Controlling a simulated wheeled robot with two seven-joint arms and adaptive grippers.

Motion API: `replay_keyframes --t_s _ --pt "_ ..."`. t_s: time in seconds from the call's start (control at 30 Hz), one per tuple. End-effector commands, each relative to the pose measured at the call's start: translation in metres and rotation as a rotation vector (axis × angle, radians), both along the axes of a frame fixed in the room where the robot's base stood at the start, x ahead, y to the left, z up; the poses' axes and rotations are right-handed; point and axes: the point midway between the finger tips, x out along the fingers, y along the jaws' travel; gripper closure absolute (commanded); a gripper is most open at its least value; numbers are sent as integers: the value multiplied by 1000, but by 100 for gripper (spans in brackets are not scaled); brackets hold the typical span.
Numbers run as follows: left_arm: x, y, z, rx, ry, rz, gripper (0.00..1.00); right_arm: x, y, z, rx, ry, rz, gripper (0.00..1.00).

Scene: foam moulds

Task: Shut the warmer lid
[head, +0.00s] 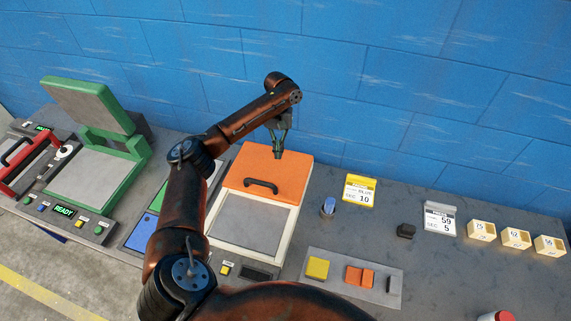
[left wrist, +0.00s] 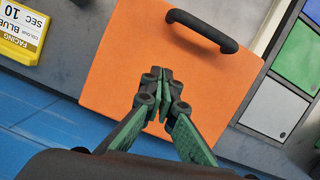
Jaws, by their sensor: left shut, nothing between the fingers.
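The warmer (head: 294,222) is a cream-framed box with an orange lid (head: 283,174) over its back part. The lid bears a black handle (head: 261,186), and a grey surface (head: 245,220) lies bare in front of it. My left gripper (head: 279,154) is over the back part of the lid, behind the handle, fingers pointing down. In the left wrist view the orange lid (left wrist: 200,75) fills the middle, with its handle (left wrist: 203,30) at the top. The shut, empty fingertips (left wrist: 162,80) are over the lid; I cannot tell whether they touch it. My right gripper is out of view.
A green press (head: 85,105) stands open at the left. Right of the warmer are a yellow card (head: 360,190), a blue-topped knob (head: 328,207), and a tray (head: 325,268) with yellow and orange blocks. Cream numbered blocks (head: 515,238) stand farther right. A blue wall (head: 400,80) closes the back.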

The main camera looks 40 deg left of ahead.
Motion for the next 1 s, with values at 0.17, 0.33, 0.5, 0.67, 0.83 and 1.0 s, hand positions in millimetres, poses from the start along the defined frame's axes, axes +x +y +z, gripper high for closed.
replay_keyframes --t_s 0.17,0.33,0.5,0.67,0.83,1.0 --pt "-2 -4 -26 0 7 -2 100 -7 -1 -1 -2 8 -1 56" --pt "-6 -10 -62 -1 10 -4 100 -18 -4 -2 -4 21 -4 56" --pt "-14 -13 -96 0 9 -3 100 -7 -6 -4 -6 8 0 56" --pt "-32 -22 -97 0 7 -6 100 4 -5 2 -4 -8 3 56" --pt "-45 -30 -97 1 6 -4 100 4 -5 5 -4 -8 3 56" --pt "-50 -33 -97 1 7 -3 100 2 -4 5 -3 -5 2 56"
